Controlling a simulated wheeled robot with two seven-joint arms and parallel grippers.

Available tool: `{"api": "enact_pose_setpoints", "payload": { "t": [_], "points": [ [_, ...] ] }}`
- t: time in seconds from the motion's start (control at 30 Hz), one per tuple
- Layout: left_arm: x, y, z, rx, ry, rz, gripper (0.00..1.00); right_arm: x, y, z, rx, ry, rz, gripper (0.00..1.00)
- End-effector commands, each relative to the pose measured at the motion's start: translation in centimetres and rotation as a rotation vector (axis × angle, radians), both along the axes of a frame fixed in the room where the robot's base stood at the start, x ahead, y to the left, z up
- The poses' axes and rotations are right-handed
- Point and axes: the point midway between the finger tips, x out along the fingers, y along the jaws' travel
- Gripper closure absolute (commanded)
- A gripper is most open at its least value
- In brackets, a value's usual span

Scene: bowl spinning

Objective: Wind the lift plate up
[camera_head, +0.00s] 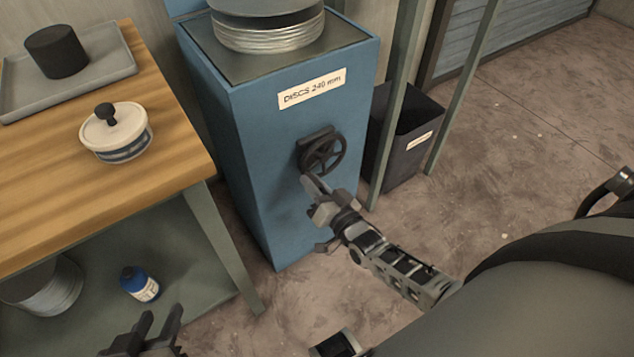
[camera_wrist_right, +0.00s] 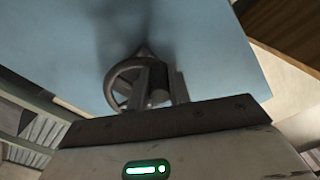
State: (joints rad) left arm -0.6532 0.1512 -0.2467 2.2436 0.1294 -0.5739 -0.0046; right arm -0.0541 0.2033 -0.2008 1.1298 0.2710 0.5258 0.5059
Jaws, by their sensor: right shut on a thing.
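The blue cabinet (camera_head: 265,170) bears a label "DISCS 240 mm" and a dark handwheel (camera_head: 338,158) on its front. A stack of silver discs (camera_head: 270,36) stands at its top opening. I cannot make out the lift plate itself. My right gripper (camera_head: 309,183) is at the lower left of the handwheel and shut on it. In the right wrist view the fingers (camera_wrist_right: 161,86) cover the right part of the handwheel (camera_wrist_right: 121,72), so the exact grip is partly hidden. My left gripper (camera_head: 157,322) is low at the bottom left, open and empty.
A wooden workbench (camera_head: 60,200) at the left holds a grey tray (camera_head: 105,75) with a black cylinder (camera_head: 56,50) and a lidded white pot (camera_head: 115,133). A blue bottle (camera_head: 138,283) stands on its lower shelf. A dark bin (camera_head: 405,150) stands right of the cabinet.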

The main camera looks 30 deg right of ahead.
Motion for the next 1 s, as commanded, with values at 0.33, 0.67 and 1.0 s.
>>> {"api": "enact_pose_setpoints", "payload": {
  "t": [0.33, 0.67, 1.0],
  "points": [
    [-0.3, 0.2, 1.5, -0.003, -0.022, 0.009, 0.64, -0.2, 0.3, 0.9, 0.166, 0.015, 0.001, 1.0],
    [-0.2, 0.3, 1.6, 0.0, -0.026, 0.012, 0.64, -0.1, 0.3, 1.1, 0.205, 0.017, 0.002, 1.0],
    [-0.2, 0.4, 1.6, 0.001, -0.025, 0.013, 0.64, -0.1, 0.3, 1.1, 0.204, 0.017, 0.002, 0.67]
  ]
}}
